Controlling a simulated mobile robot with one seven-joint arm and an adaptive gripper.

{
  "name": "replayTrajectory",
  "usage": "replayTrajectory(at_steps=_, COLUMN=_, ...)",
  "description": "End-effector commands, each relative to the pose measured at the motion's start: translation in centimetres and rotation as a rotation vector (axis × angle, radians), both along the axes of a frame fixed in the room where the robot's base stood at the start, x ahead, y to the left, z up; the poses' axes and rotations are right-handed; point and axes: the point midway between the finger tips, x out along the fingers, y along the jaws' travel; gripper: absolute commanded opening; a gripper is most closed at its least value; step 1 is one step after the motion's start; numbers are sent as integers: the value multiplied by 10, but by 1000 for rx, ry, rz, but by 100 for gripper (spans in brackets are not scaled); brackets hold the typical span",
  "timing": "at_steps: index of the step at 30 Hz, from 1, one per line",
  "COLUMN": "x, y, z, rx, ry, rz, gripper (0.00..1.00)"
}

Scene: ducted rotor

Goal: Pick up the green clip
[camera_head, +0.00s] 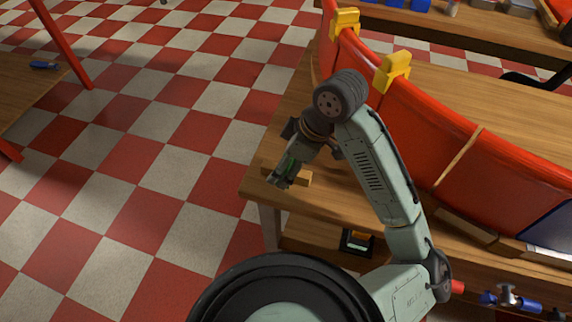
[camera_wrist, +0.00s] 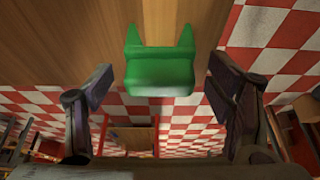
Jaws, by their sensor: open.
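The green clip (camera_wrist: 160,72) shows in the wrist view, with two prongs pointing up in the picture and a thick, rounded body below. Brown wood lies behind its upper part. My gripper (camera_wrist: 163,88) is open, one finger left and one right of the clip, with a visible gap on each side. In the head view my gripper (camera_head: 280,180) is over the near left corner of the wooden table (camera_head: 262,186), by a small wooden block (camera_head: 303,177). The arm mostly hides the clip there; I cannot tell whether the clip touches the wood.
A long red curved panel (camera_head: 450,130) with yellow clamps (camera_head: 393,71) on its top edge stands on the table, right of my arm. Open red and white checkered floor (camera_head: 150,150) lies to the left.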

Motion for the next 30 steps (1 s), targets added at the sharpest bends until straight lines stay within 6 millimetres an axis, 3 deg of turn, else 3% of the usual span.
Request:
replayTrajectory(at_steps=3, x=0, y=0, z=0, rx=0, ry=0, rz=0, gripper=74)
replayTrajectory(at_steps=25, x=0, y=0, z=0, rx=0, ry=1, rz=0, gripper=25)
replayTrajectory(at_steps=30, x=0, y=0, z=0, rx=0, ry=1, rz=0, gripper=25)
